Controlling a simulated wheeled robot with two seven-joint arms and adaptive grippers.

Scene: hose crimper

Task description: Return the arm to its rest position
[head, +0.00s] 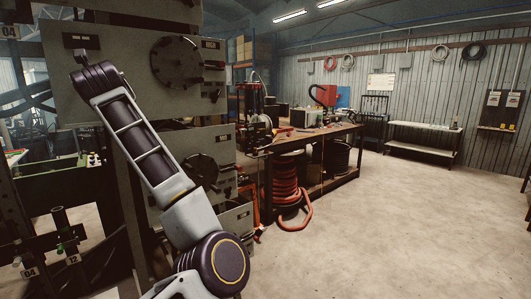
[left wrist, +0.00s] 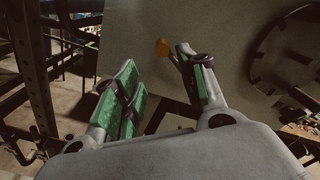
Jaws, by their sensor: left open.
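My left arm (head: 150,160) rises from the bottom of the head view and leans up and to the left, in front of a grey machine cabinet (head: 120,85). My left gripper (left wrist: 157,60) shows in the left wrist view. Its two green-padded fingers are apart, with nothing held between them. Beyond the fingers is a grey panel (left wrist: 235,30), with a small orange knob (left wrist: 162,47) seen in the gap. I cannot tell how near the fingertips are to the panel. I cannot make out the left gripper in the head view. My right gripper is not in view.
The cabinet carries round dark flanges (head: 177,62) close by my arm. A workbench (head: 310,140) with tools stands right of it, with a coiled red hose (head: 287,185) below. A dark post (left wrist: 35,70) stands left in the wrist view. The floor (head: 400,220) at right is clear.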

